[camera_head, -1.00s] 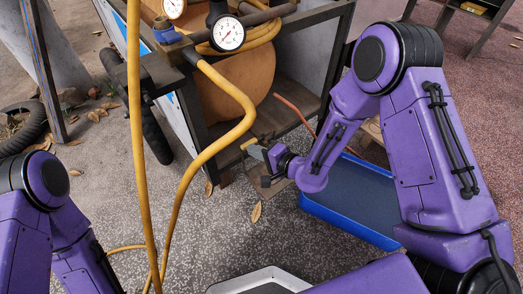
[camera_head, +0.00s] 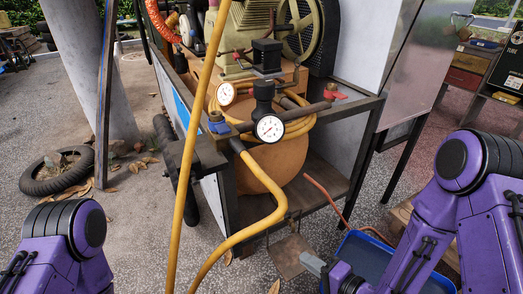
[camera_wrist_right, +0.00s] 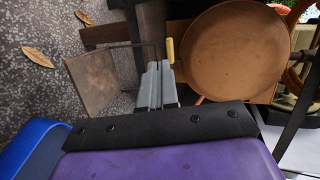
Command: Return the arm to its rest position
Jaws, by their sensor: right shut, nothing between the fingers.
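My right gripper (camera_head: 314,264) is at the lower right of centre in the head view, in front of the cart's lower frame and left of the blue tray. It is shut with nothing in it. In the right wrist view its grey fingers (camera_wrist_right: 158,86) lie together, pointing at the cart. A rusty brown plate (camera_head: 288,258) is just left of the fingertips, and it also shows in the wrist view (camera_wrist_right: 104,80). Of my left arm only the purple upper part shows, at the lower left; its gripper is out of view.
The compressor cart (camera_head: 345,115) fills the middle, with a pressure gauge (camera_head: 269,128) and a round brown tank end (camera_head: 275,165). A yellow hose (camera_head: 190,140) hangs in front. The blue tray (camera_head: 372,258) stands under my right arm. A tire (camera_head: 58,172) lies left.

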